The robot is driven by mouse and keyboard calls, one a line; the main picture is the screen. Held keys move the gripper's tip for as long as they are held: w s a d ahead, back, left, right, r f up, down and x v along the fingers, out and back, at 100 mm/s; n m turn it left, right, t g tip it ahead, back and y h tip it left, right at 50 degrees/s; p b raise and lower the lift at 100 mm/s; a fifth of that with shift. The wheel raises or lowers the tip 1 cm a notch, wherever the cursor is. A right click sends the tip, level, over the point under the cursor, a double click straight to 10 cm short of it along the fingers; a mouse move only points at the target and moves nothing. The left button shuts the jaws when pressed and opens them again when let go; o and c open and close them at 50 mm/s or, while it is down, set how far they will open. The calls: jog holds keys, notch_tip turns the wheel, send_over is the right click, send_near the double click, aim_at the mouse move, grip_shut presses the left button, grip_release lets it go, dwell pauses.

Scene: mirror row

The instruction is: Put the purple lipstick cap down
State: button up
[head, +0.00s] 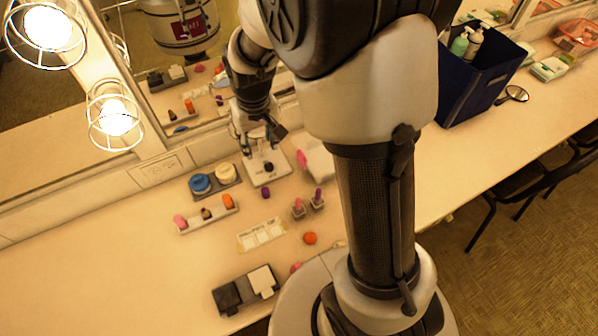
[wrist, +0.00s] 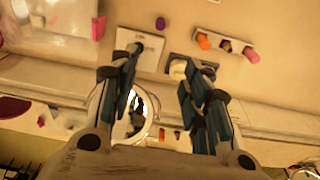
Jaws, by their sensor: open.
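The purple lipstick cap (head: 266,193) stands on the counter just in front of a small white plate (head: 278,178). In the wrist view the cap (wrist: 160,23) is at the top middle, apart from the fingers. My gripper (head: 262,136) is above the back of the plate, near the mirror. Its fingers (wrist: 160,82) are spread in the wrist view, with nothing between them. A dark round thing (head: 268,167) sits on the plate.
A rack (head: 207,221) holds pink, dark and orange caps. Blue (head: 199,183) and cream (head: 225,172) jars stand behind it. Two lipsticks (head: 298,206) (head: 317,197) stand to the right. An orange disc (head: 310,238) lies in front. The left counter is clear.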

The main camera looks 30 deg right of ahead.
jog(key=s+r+t, duration=0.2)
jog(key=s+r, duration=0.9)
jog(key=r, duration=0.2)
jog(key=s+r+t, duration=0.1)
jog(key=s+r, duration=0.2)
jog(key=s, duration=0.8)
jog(key=shift+s+r, duration=0.15)
jog(key=shift+s, duration=0.2)
